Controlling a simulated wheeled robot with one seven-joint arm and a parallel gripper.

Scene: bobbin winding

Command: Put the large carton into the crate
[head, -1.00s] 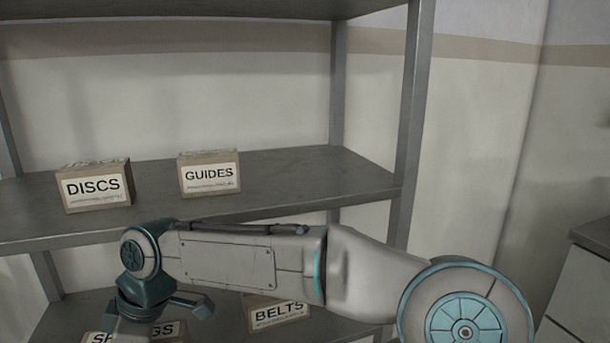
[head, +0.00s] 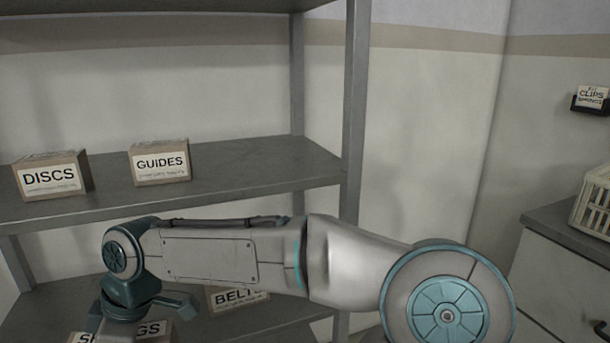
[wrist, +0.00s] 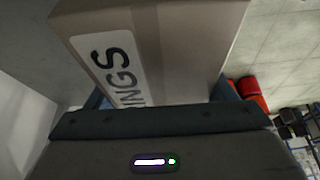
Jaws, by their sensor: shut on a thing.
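A brown carton with a white label reading "...NGS" (wrist: 165,45) is held in my gripper (wrist: 158,103) and fills the upper middle of the wrist view. My gripper is shut on it, with blue-grey fingers at its sides. In the head view the same carton (head: 157,331) shows at the bottom left, its label partly covered by my wrist. A white slatted crate (head: 591,205) stands on a grey-topped cabinet at the right edge, cut off by the frame. Its inside cannot be seen.
The DISCS carton (head: 52,176) and GUIDES carton (head: 160,163) stand on the middle shelf. The BELTS carton (head: 238,298) is on the lower shelf, partly behind my arm. A shelf post (head: 354,110) rises right of them. A small CLIPS bin (head: 591,98) hangs on the wall.

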